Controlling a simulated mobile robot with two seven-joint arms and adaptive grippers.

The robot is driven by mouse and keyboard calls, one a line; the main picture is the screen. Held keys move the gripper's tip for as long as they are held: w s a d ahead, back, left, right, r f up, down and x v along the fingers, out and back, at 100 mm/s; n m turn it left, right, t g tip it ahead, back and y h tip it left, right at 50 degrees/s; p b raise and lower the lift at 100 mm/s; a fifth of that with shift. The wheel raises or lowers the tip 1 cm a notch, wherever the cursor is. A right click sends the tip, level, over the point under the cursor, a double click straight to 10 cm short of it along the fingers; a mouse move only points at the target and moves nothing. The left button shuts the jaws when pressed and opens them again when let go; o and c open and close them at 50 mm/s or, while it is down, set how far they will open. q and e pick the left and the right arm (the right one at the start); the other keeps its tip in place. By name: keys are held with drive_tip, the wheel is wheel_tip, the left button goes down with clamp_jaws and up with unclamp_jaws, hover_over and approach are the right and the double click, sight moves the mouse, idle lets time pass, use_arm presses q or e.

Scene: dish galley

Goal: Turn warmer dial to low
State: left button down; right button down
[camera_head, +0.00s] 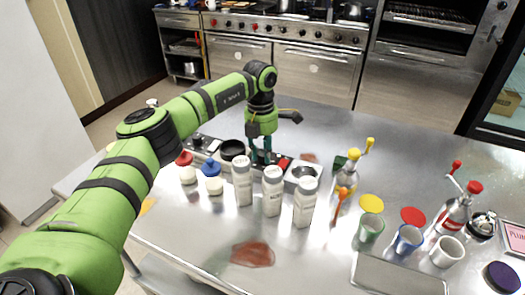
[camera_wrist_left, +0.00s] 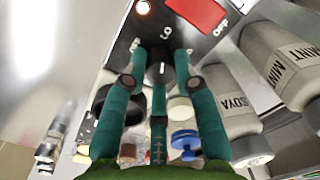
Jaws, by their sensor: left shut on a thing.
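My left gripper (camera_head: 262,158) reaches down from above to the dark panel of the warmer (camera_head: 205,143), behind the white bottles. In the left wrist view, the teal fingers of this gripper (camera_wrist_left: 160,68) are closed around a black dial (camera_wrist_left: 158,76) with a short white mark. The mark points roughly toward the top of the picture. My right gripper is not in view.
White labelled bottles (camera_head: 273,192) stand close in front of the panel. Red and blue lidded jars (camera_head: 211,168) and a black round bowl (camera_head: 233,149) are to its left. Syrup bottles, cups and a tray (camera_head: 398,277) fill the right side. The counter's back right is clear.

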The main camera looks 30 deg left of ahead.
sight(261, 153)
use_arm(q)
drive_tip(key=shift+s+f+m, duration=0.15)
drive_tip(key=shift+f+m, duration=0.05)
drive_tip(key=shift+m, duration=0.4)
drive_tip(key=c, duration=1)
unclamp_jaws()
drive_tip(key=shift+o, duration=0.2)
drive_tip(key=shift+a+r, duration=0.1)
drive_tip(key=shift+r, duration=0.5)
wheel_tip(261, 153, up, 11)
drive_tip(key=shift+w+a, duration=0.2)
